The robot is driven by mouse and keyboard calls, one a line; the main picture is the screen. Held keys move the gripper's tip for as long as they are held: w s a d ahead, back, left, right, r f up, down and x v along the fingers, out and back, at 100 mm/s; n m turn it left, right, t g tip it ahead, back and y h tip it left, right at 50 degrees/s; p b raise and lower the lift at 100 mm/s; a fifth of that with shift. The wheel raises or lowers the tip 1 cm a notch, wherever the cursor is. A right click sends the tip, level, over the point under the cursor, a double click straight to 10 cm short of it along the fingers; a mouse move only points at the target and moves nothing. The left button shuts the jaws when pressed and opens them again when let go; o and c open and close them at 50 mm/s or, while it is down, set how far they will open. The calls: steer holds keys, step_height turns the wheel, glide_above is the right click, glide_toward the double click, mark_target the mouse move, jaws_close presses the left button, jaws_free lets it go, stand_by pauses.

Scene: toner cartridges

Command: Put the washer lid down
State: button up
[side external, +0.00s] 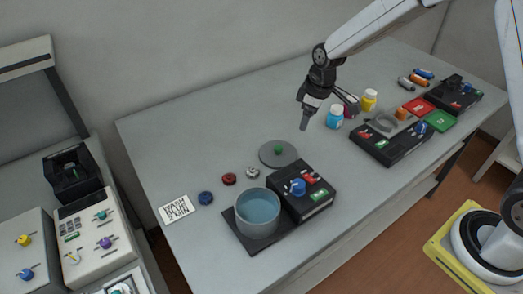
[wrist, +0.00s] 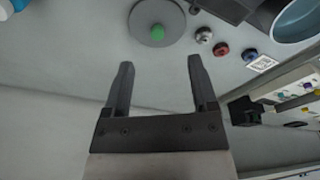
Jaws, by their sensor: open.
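The washer lid is a grey disc (side external: 271,155) with a green knob, lying flat on the grey table. It also shows at the top of the wrist view (wrist: 145,14). The washer (side external: 243,226) is a round grey tub with blue water, uncovered, in front of the lid and joined to a black control box (side external: 312,194). My gripper (side external: 304,127) is above the table, behind and right of the lid, apart from it. In the wrist view its two fingers (wrist: 158,70) are spread with nothing between them.
A red cap (side external: 229,179), a silver cap (side external: 253,172) and a blue cap (side external: 206,198) lie left of the lid by a printed card (side external: 175,208). Bottles (side external: 335,117) and a second black device (side external: 390,143) stand to the right. The table behind the lid is clear.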

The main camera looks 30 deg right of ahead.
steer(key=s+d+r+m+t, duration=0.1)
steer(key=s+m, duration=0.5)
steer(key=s, duration=1.2)
steer(key=shift+d+r+h, duration=0.35)
steer(key=shift+d+h, duration=0.05)
steer(key=shift+d, duration=0.2)
steer(key=o, duration=0.3)
steer(key=shift+o, duration=0.2)
